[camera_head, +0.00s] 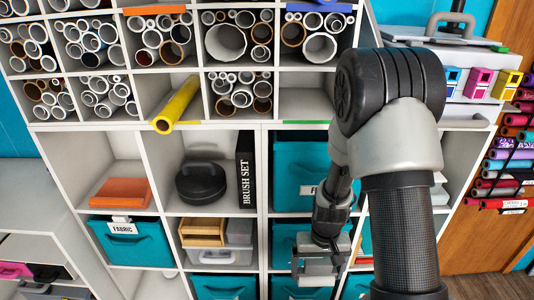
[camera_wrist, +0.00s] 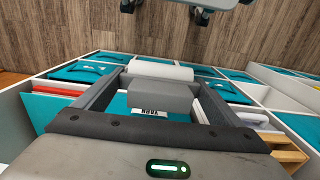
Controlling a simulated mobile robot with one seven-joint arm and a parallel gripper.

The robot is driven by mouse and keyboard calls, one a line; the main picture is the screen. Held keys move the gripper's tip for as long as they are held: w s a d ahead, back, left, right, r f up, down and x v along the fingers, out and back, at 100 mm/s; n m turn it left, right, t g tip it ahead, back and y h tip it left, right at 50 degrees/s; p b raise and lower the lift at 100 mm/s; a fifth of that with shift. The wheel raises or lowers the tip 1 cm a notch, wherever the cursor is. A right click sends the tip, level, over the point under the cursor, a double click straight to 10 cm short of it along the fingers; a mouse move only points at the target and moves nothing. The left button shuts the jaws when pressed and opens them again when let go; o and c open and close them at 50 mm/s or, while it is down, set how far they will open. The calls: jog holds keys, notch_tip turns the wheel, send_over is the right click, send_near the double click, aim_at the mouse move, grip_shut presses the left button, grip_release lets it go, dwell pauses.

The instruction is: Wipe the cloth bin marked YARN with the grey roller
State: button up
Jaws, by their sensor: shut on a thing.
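My gripper (camera_head: 318,264) hangs in front of the lower teal bins in the head view. In the wrist view my gripper (camera_wrist: 155,92) is closed on a grey block with a pale cylinder, which looks like the grey roller (camera_wrist: 160,70). Behind it is a teal cloth bin (camera_wrist: 118,104) with a small white label (camera_wrist: 150,112), seen upside down. Its letters may read YARN but are too small to be sure. Whether the roller touches the bin I cannot tell. In the head view my arm and gripper hide much of the bins there.
A teal bin marked FABRIC (camera_head: 150,250) sits at lower left. Another teal bin (camera_head: 298,160) has a partly hidden label. Wooden floor (camera_wrist: 60,30) is open before the shelf.

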notch_tip(320, 180, down, 8)
jog(key=w+b, duration=0.2)
jog(key=b, duration=1.4)
jog(key=shift+w+d, duration=0.25)
jog(key=shift+d, duration=0.15)
jog(key=shift+r, duration=0.1)
